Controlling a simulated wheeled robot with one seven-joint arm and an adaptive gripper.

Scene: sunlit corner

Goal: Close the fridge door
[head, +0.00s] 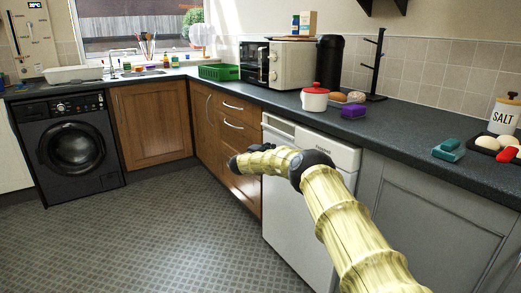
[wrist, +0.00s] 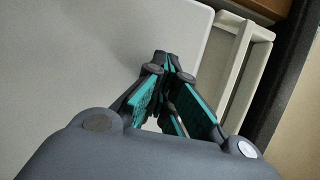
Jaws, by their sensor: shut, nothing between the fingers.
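The white fridge (head: 290,222) stands under the dark worktop, with a brand label near its top edge. My arm crosses in front of it and hides part of its front. From the head view I cannot tell how far its door is from shut. My gripper (head: 233,165) is at the fridge's left side, in front of the wooden drawers. In the wrist view my gripper (wrist: 168,62) has its teal-padded fingers meeting at the tips, with nothing between them. A broad white panel (wrist: 90,60) lies beyond the fingers, with a pale frame (wrist: 240,65) at right. Contact cannot be told.
Wooden drawers (head: 233,122) adjoin the fridge on the left; a grey cupboard (head: 425,215) adjoins on the right. A black washing machine (head: 70,150) stands far left. The patterned floor (head: 150,235) is clear. A red-lidded pot (head: 315,101) and purple block (head: 353,112) sit on the worktop.

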